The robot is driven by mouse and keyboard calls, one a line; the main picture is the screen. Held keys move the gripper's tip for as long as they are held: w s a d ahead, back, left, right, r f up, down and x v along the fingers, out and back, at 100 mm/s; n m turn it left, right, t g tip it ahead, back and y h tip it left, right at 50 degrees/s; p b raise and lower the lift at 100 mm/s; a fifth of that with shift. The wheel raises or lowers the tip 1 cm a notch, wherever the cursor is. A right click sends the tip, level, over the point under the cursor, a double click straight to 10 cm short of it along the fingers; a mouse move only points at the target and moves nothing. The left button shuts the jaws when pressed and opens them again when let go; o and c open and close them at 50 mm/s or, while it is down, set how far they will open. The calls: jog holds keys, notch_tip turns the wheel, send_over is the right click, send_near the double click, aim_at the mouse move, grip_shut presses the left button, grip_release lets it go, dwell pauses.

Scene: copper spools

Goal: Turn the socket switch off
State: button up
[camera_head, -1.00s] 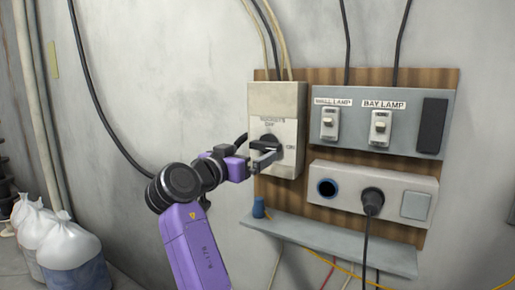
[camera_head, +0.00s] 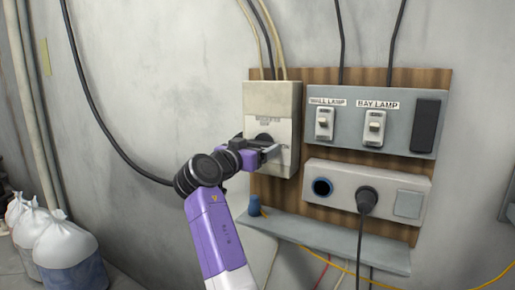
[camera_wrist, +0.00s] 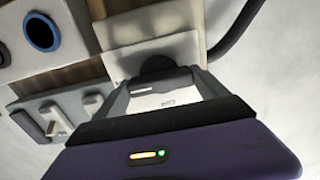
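The socket switch is a cream box (camera_head: 272,100) on the wall board, with a printed label above a black rotary knob (camera_head: 264,138). In the wrist view, which shows the board upside down, the round knob base (camera_wrist: 156,64) has a dark bar-shaped handle (camera_wrist: 160,81) lying roughly crosswise. My gripper (camera_head: 276,151) is at the knob, partly hiding it in the head view. In the wrist view my gripper (camera_wrist: 163,88) has its grey fingers spread apart, one near each end of the handle. Whether they touch it is unclear.
To the right are the wall lamp switch (camera_head: 324,123), the bay lamp switch (camera_head: 375,128) and a socket strip (camera_head: 338,177) with a black plug (camera_head: 366,198). A grey shelf (camera_head: 340,243) juts out below, with a blue object (camera_head: 254,206) at its left end.

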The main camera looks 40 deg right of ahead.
jog(key=c, duration=0.6)
jog(key=shift+n, duration=0.4)
jog(key=n+p, duration=0.2)
jog(key=shift+r+n, duration=0.1)
jog(key=shift+n, duration=0.3)
jog(key=n+p, duration=0.3)
jog(key=n, duration=0.1)
jog(key=shift+n, duration=0.3)
jog(key=n+p, duration=0.5)
jog(key=n, duration=0.1)
jog(key=shift+n+p, duration=1.55)
jog(key=shift+n, duration=0.35)
jog(key=shift+a, duration=0.1)
jog(key=shift+f, duration=0.2)
